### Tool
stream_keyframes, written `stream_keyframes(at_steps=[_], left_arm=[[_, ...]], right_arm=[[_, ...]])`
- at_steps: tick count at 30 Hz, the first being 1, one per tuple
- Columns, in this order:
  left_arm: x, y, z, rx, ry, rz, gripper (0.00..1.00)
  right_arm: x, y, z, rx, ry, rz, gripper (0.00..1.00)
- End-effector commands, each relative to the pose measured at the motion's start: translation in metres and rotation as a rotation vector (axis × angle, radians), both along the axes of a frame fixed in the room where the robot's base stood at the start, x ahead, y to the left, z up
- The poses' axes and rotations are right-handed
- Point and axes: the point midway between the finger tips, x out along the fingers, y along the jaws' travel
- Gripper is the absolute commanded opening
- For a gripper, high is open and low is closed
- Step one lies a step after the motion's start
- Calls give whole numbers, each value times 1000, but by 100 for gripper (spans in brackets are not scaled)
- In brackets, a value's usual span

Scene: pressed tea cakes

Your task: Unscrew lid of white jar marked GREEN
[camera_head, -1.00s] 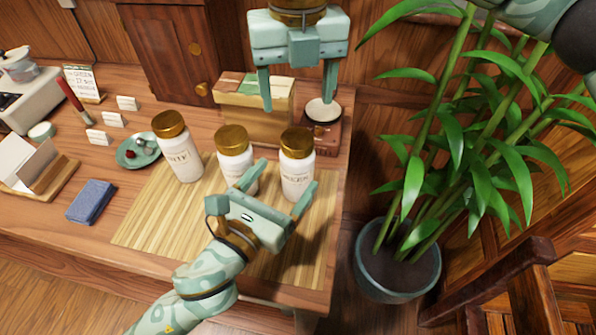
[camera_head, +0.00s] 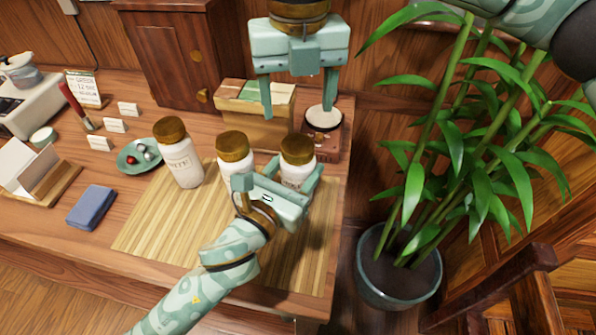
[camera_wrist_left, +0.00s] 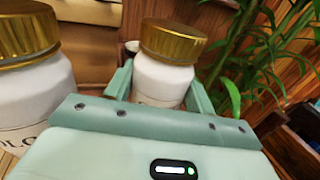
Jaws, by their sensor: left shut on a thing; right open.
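Three white jars with gold lids stand at the mat's far side. The rightmost jar (camera_head: 293,174) has its gold lid (camera_head: 298,149) on; its label is mostly hidden by my left gripper, so I cannot read it now. My left gripper (camera_head: 294,176) is shut on this jar's body, below the lid; the left wrist view shows a finger on each side of the jar (camera_wrist_left: 162,80). The middle jar (camera_head: 233,162) and the left jar (camera_head: 183,166), marked WHITE, stand to its left. My right gripper (camera_head: 298,110) is open and empty, pointing down behind and above the held jar.
A wooden box (camera_head: 252,128) and a small stand with a round pale top (camera_head: 323,119) are behind the jars. A green saucer (camera_head: 138,156), blue cloth (camera_head: 91,207) and small cards are left. A potted plant (camera_head: 400,270) stands right of the table.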

Motion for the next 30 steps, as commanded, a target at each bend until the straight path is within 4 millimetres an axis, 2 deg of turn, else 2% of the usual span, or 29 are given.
stream_keyframes(at_steps=[3, 5, 8, 21, 25, 30], left_arm=[[0, 0, 0, 0, 0, 0, 0], [0, 0, 0, 0, 0, 0, 0], [0, 0, 0, 0, 0, 0, 0], [0, 0, 0, 0, 0, 0, 0], [0, 0, 0, 0, 0, 0, 0], [0, 0, 0, 0, 0, 0, 0]], right_arm=[[-5, 7, -10, 26, 33, 9, 67], [-5, 9, -10, 32, 32, -91, 67], [-4, 10, -10, 33, 34, -341, 67], [1, 5, 0, 13, 17, -1789, 67], [1, 2, 1, 7, 4, -2094, 67], [0, 0, 0, -3, -2, -2311, 67]])
